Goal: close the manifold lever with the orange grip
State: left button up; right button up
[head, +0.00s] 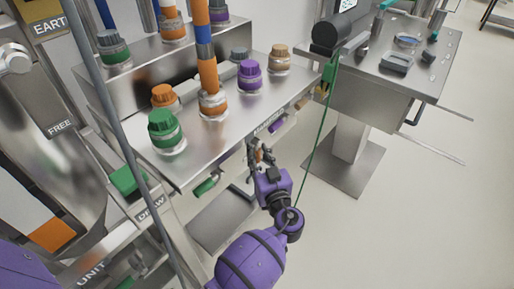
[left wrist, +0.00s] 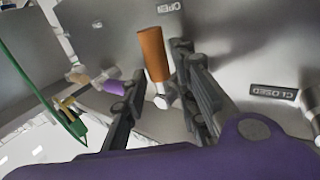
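The lever with the orange grip (left wrist: 152,55) shows in the left wrist view, with a pale metal part at its lower end. The grip is near the OPEN label (left wrist: 167,7); the CLOSED label (left wrist: 273,91) is farther right on the metal panel. My left gripper (left wrist: 160,102) is open, with one dark finger on each side of the lever in that view. I cannot tell whether a finger touches it. In the head view my left gripper (head: 260,156) is at the front edge of the manifold bench (head: 225,140) and mostly hides the orange lever. My right gripper is not in view.
A lever with a purple grip (left wrist: 114,87) is beside the orange one. A green-grip lever (head: 206,186) hangs under the bench front. Several capped ports stand on the bench. A green cord (head: 318,140) hangs right of my arm. A metal side table (head: 425,60) stands at the right.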

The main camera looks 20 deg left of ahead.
pick_arm(q)
jog(key=shift+x, duration=1.05)
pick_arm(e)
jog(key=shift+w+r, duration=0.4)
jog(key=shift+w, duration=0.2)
pick_arm(q)
jog(key=shift+c, duration=0.6)
jog(key=c, duration=0.5)
grip_shut()
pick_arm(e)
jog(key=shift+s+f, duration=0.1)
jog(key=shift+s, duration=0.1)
